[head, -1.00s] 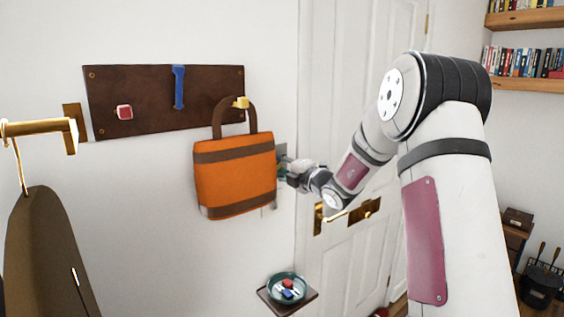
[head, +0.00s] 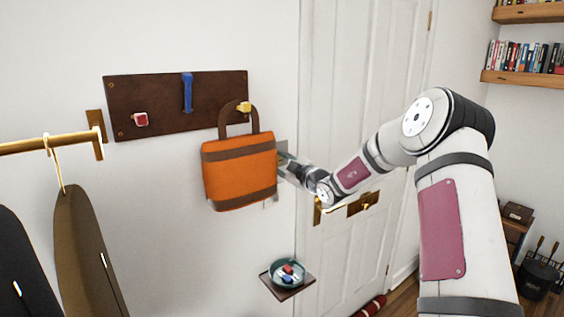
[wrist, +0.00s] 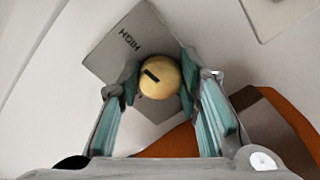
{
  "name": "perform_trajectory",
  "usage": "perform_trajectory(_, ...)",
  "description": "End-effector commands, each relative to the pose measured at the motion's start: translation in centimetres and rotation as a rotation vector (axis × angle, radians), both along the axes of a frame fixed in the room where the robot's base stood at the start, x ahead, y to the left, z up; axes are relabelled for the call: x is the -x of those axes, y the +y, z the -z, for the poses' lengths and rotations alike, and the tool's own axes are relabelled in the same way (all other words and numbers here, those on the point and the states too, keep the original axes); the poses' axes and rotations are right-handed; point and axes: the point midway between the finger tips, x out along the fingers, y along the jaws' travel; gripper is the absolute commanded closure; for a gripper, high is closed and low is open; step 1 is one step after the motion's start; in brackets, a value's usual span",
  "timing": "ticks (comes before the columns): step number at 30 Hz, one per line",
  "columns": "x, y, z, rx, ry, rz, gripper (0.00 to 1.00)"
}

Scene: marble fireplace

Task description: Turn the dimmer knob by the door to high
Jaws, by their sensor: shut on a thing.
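The dimmer knob (wrist: 160,79) is a round, pale brass knob with a short black mark left of its centre, in the wrist view. It sits on a grey wall plate (wrist: 110,60) with the word HIGH up and left of the knob. I cannot tell that the mark lines up with HIGH. My gripper (wrist: 158,88) has its teal-padded fingers on both sides of the knob, shut on it. In the head view, my gripper (head: 284,166) is at the grey plate (head: 282,146) beside the door, and the bag and gripper hide the knob.
An orange bag (head: 240,180) hangs close left of my gripper; it also shows in the wrist view (wrist: 285,125). The white door (head: 345,100) with a brass handle (head: 362,203) is to the right. A small shelf (head: 299,285) with a teal bowl (head: 288,272) is below.

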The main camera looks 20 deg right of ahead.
Motion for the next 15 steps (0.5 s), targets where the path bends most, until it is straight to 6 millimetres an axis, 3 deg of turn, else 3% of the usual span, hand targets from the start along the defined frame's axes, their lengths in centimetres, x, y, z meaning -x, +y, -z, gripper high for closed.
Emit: perform_trajectory(15, 0.08, 0.05, 0.32, -0.095, 0.024, -0.001, 0.96)
